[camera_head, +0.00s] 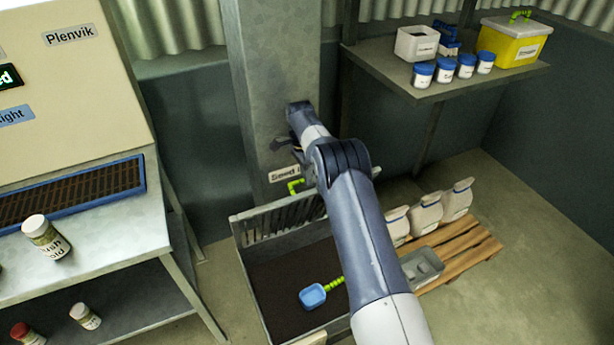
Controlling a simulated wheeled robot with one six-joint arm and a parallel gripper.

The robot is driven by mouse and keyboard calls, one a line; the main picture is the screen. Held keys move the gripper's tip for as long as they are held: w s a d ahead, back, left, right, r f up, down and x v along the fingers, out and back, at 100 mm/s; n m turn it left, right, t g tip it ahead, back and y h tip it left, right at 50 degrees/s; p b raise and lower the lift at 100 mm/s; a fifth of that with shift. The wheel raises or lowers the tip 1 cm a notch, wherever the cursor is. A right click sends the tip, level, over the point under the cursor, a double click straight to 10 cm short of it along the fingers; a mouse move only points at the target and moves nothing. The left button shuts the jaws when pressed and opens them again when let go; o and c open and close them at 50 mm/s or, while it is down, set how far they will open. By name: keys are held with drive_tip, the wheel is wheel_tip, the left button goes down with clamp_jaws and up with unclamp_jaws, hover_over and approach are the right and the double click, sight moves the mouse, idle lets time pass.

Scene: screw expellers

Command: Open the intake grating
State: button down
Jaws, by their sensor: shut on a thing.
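The intake grating (284,219), a grey slatted panel, stands steeply raised along the back edge of the grey intake bin (253,284). A bright green handle (294,186) shows above its top edge, below a partly hidden label (284,175) beginning "Seed" on the grey column. My gripper (290,150) is in front of the column, just above the green handle. It is shut on what appears to be this handle. My arm hides the jaw contact and the right end of the grating. Dark material lies in the bin.
A blue scoop (313,296) with a green handle lies in the bin. White sacks (427,213) and a grey tray (421,265) are on a pallet (480,238) to the right. A shelf (450,82) overhangs at upper right. A metal bench (110,235) stands left.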

drive_tip(key=shift+s+f, duration=0.15)
drive_tip(key=shift+f, duration=0.35)
drive_tip(key=c, duration=1.8)
unclamp_jaws()
drive_tip(key=shift+o, duration=0.6)
drive_tip(key=shift+w+f, duration=0.15)
drive_tip(key=shift+w, duration=0.05)
drive_tip(key=shift+o, duration=1.4)
drive_tip(key=shift+r, duration=0.3)
drive_tip(key=shift+r, duration=0.1)
wheel_tip(320, 180, up, 10)
drive_tip(key=w+p, duration=0.2)
drive_tip(key=shift+a+r+p, duration=0.15)
drive_tip(key=shift+a+p, duration=0.25)
